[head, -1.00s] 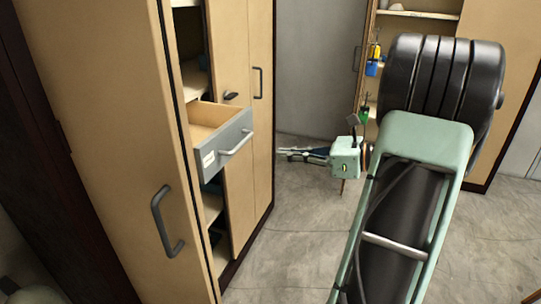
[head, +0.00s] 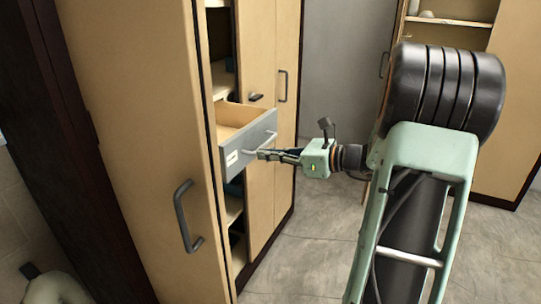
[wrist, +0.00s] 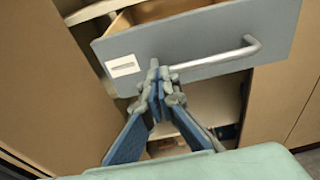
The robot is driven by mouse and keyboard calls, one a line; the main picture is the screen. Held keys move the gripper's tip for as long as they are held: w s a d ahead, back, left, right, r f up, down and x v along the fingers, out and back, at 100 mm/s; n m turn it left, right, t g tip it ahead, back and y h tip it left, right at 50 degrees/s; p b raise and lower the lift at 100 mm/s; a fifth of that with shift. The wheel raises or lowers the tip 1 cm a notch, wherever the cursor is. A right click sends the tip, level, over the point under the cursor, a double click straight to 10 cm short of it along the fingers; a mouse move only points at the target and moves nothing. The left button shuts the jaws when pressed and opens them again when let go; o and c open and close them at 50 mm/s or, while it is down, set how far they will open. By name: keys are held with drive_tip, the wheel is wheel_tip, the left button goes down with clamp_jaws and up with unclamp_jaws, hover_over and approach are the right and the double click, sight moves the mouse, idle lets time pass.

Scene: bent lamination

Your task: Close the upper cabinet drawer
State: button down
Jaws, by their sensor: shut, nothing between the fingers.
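The upper drawer (head: 246,143) has a grey front, a white label and a bar handle, and stands pulled out of the wooden cabinet (head: 135,110). Its inside shows empty where visible. In the wrist view the drawer front (wrist: 205,45) fills the upper middle, with the handle (wrist: 225,60) right of the fingertips. My gripper (head: 262,154) is shut and empty, its fingers pointing left at the drawer front. In the wrist view the shut fingertips (wrist: 155,72) overlap the lower part of the front, near the handle's left end; I cannot tell whether they touch it.
Tall cabinet doors with handles (head: 187,216) flank the open shelf column. Open shelves lie below the drawer. Another shelf cabinet (head: 448,38) stands at the back right. The grey floor (head: 310,245) in front is clear.

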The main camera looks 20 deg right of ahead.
drive_tip(key=r+x, duration=0.1)
drive_tip(key=x, duration=0.6)
drive_tip(key=r+p+x, duration=0.1)
drive_tip(key=x, duration=0.7)
drive_tip(key=r+p+x, duration=0.1)
drive_tip(key=r+x, duration=0.1)
drive_tip(key=x, duration=0.5)
drive_tip(key=shift+w+a+r, duration=0.1)
drive_tip(key=shift+w+a, duration=0.25)
drive_tip(key=shift+w, duration=0.2)
drive_tip(key=shift+w+a, duration=0.15)
drive_tip(key=shift+w, duration=0.05)
drive_tip(key=shift+w+r, duration=0.1)
drive_tip(key=shift+r, duration=0.1)
